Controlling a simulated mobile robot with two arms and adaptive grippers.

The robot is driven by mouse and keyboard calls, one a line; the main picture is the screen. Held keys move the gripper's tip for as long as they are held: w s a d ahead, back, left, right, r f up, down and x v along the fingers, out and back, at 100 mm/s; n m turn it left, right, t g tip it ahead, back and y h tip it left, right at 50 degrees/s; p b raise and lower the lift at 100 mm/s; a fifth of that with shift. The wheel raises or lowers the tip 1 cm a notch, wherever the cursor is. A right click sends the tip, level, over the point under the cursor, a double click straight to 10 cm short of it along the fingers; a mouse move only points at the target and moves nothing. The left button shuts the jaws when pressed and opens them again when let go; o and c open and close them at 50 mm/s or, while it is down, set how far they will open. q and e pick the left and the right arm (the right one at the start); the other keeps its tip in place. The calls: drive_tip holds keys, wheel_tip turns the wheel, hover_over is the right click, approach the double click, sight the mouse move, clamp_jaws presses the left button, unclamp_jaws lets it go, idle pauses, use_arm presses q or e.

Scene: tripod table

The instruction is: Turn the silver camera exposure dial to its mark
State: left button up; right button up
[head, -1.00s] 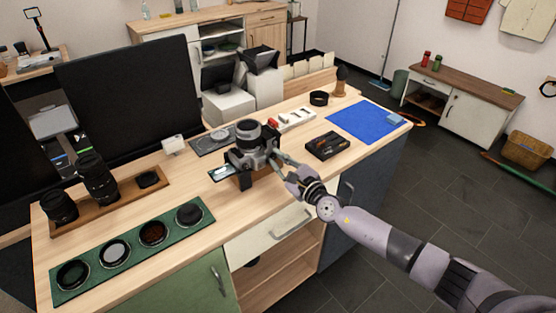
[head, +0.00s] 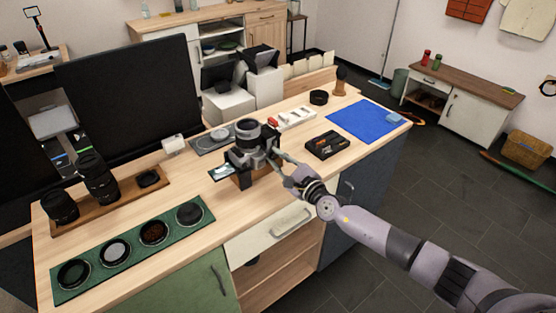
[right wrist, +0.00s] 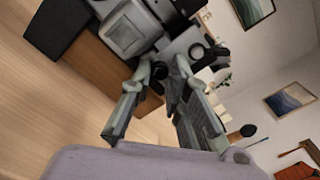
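The silver camera (head: 252,150), with a black lens on top, sits on a wooden block near the middle of the counter. In the right wrist view its silver and black body (right wrist: 130,30) fills the upper middle. My right gripper (head: 274,158) reaches in at the camera's right side. In the right wrist view, my right gripper's fingertips (right wrist: 163,66) are apart, with a small dark part of the camera showing between them. I cannot tell whether they press on it. The exposure dial and its mark are not clear. My left gripper is not in view.
A black box (head: 327,145) lies right of the camera, with a blue mat (head: 362,121) beyond. A green tray (head: 133,250) of round filters lies at the front left. A wooden tray (head: 123,197) with lenses is behind it. A dark screen (head: 130,100) stands at the back.

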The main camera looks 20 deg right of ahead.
drive_tip(key=shift+o, duration=0.6)
drive_tip(key=shift+s, duration=0.1)
drive_tip(key=shift+s+d+f, duration=0.15)
drive_tip(key=shift+s, duration=0.2)
drive_tip(key=v, duration=1.1)
